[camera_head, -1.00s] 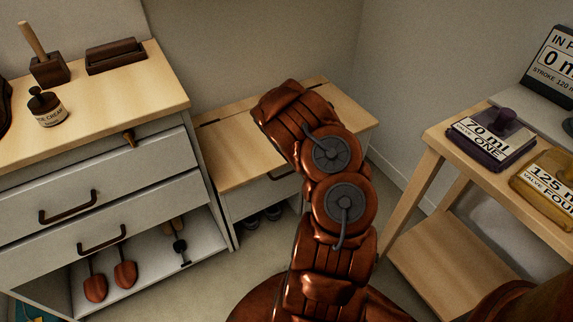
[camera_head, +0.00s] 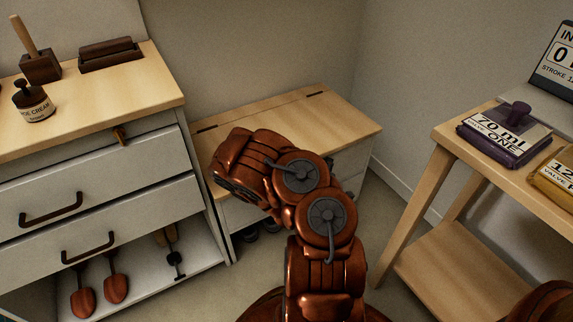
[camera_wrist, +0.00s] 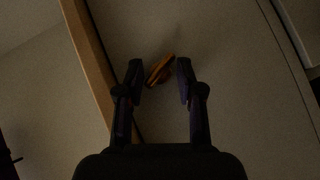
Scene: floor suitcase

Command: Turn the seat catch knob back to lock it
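The wrist view shows a small orange-brown knob (camera_wrist: 160,70) on a pale panel, its grip lying at a slant. A wooden edge (camera_wrist: 90,60) runs along the panel's left. My gripper (camera_wrist: 159,80) is open, one finger on each side of the knob. I see no clear contact, and cannot tell how far beyond the tips the knob is. In the head view the wooden-topped seat bench (camera_head: 335,115) stands against the back wall. My arm covers its front left part, and my fingers and the knob there are hidden.
At the right, a wooden table (camera_head: 452,132) holds a purple valve block (camera_head: 505,135). Bare floor shows between bench and table.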

